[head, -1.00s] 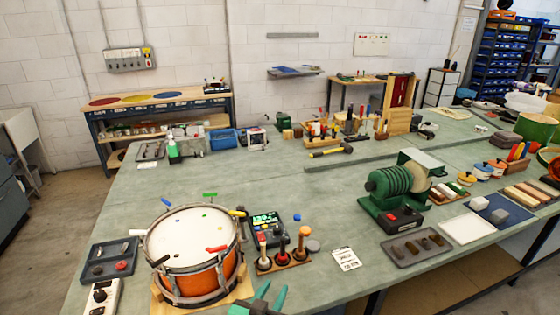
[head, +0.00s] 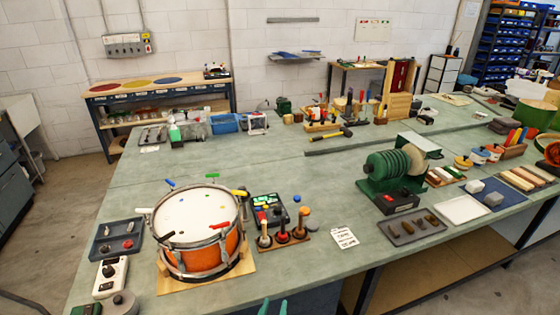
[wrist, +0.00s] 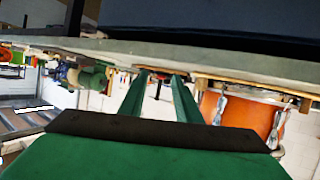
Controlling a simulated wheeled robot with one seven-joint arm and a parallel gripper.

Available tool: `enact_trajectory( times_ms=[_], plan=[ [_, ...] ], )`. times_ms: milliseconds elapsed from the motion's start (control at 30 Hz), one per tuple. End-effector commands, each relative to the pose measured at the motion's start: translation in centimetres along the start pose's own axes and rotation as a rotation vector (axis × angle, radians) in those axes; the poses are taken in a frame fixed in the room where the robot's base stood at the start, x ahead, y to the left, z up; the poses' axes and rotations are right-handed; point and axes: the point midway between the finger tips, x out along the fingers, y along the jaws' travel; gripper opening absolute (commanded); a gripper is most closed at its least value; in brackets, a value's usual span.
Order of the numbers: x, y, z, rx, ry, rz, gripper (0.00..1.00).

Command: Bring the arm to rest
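My gripper (head: 272,307) shows only as green fingertips at the bottom edge of the head view, in front of the bench's near edge. In the wrist view my gripper (wrist: 160,77) has its two green fingers apart with nothing between them, so it is open and empty. The orange drum (head: 212,257) stands on a wooden board on the bench, left of my gripper. The drum also shows at the right of the wrist view (wrist: 237,113), which looks upside down. Most of my arm is out of view.
The green bench top (head: 300,190) has clear room in its middle. Near the drum are a dark tray (head: 103,249), a white meter box (head: 108,280) and a tool stand (head: 283,240). A green grinding machine (head: 390,170) and a dark tray (head: 405,236) stand right.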

Motion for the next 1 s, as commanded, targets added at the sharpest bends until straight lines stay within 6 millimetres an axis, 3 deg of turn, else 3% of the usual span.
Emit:
enact_trajectory(
  times_ms=[33, 200, 500, 733, 1000],
  plan=[
    [-0.7, 0.5, 1.7, -0.012, -0.006, -0.012, 0.30],
    [-3.7, 1.2, 5.8, -0.044, 0.006, -0.068, 0.30],
    [-10.8, 2.1, 11.2, -0.060, 0.037, -0.156, 0.30],
    [-17.1, 3.3, 13.6, -0.042, 0.067, -0.188, 0.30],
    [-24.5, 5.0, 14.2, -0.004, 0.109, -0.182, 0.30]
  ],
)
